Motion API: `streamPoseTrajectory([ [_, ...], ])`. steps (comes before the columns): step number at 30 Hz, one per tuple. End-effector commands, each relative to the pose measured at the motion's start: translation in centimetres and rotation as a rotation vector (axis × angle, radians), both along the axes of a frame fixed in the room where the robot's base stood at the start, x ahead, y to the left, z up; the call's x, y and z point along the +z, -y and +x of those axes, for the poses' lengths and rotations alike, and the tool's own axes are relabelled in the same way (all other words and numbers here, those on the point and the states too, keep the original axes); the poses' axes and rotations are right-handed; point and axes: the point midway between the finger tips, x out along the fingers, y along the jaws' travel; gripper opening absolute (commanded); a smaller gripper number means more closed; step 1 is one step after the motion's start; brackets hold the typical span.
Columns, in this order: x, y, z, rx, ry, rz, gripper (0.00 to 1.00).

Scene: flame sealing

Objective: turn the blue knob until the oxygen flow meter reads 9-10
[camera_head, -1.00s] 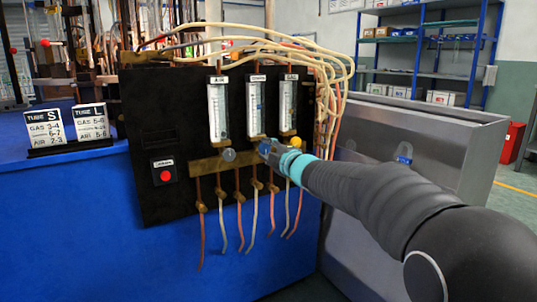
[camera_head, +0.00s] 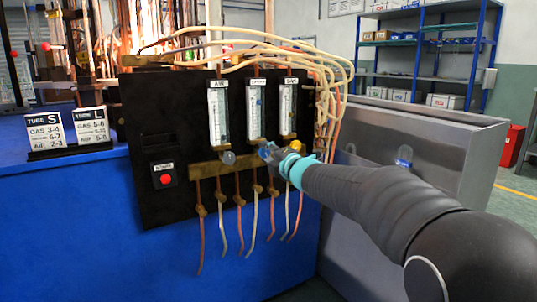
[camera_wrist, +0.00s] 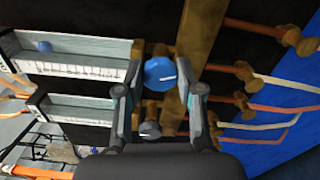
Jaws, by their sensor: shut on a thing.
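The blue knob (camera_wrist: 160,73) shows in the wrist view between the two fingers of my gripper (camera_wrist: 159,88), which is shut on it. A white line marks the knob's face. In the head view, my gripper (camera_head: 268,153) is at the knob below the middle flow meter (camera_head: 256,110) and largely hides it. That meter, the oxygen one by its place between AIR and GAS, also shows in the wrist view (camera_wrist: 75,66), with a blue ball (camera_wrist: 45,46) in its tube. The scale is too small to read.
The AIR meter (camera_head: 218,112) with a grey knob (camera_head: 228,157) is left, and the GAS meter (camera_head: 287,108) with a yellow knob (camera_head: 296,144) is right, close to my gripper. A red button (camera_head: 165,179) is at left. Hoses hang below; tube cards (camera_head: 92,125) stand left.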

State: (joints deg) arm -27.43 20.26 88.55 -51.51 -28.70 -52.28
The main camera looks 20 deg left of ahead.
Motion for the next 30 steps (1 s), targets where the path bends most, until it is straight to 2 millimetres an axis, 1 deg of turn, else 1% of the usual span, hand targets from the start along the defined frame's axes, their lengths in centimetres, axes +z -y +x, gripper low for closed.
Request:
streamPoseTrajectory([
  [4, -0.1, -0.2, -0.2, 0.005, 0.000, 0.000, 0.02],
  [5, 0.0, -0.2, -0.2, 0.005, 0.000, 0.000, 0.39],
  [6, 0.0, -0.2, -0.2, 0.005, 0.000, 0.000, 0.49],
  [7, -0.1, -0.2, -0.1, 0.005, 0.000, 0.000, 0.56],
  [8, -0.1, -0.2, -0.1, 0.004, 0.000, 0.000, 0.61],
  [16, 0.0, 0.2, 0.1, -0.002, -0.001, 0.001, 0.61],
  [20, 0.0, 0.6, -0.2, -0.002, -0.001, 0.000, 0.61],
  [23, 0.1, 1.4, -1.0, -0.003, 0.000, 0.001, 0.61],
  [26, 0.1, 2.7, -2.2, -0.002, -0.001, 0.001, 0.61],
  [30, 0.1, 4.9, -4.1, -0.002, -0.001, 0.001, 0.61],
])
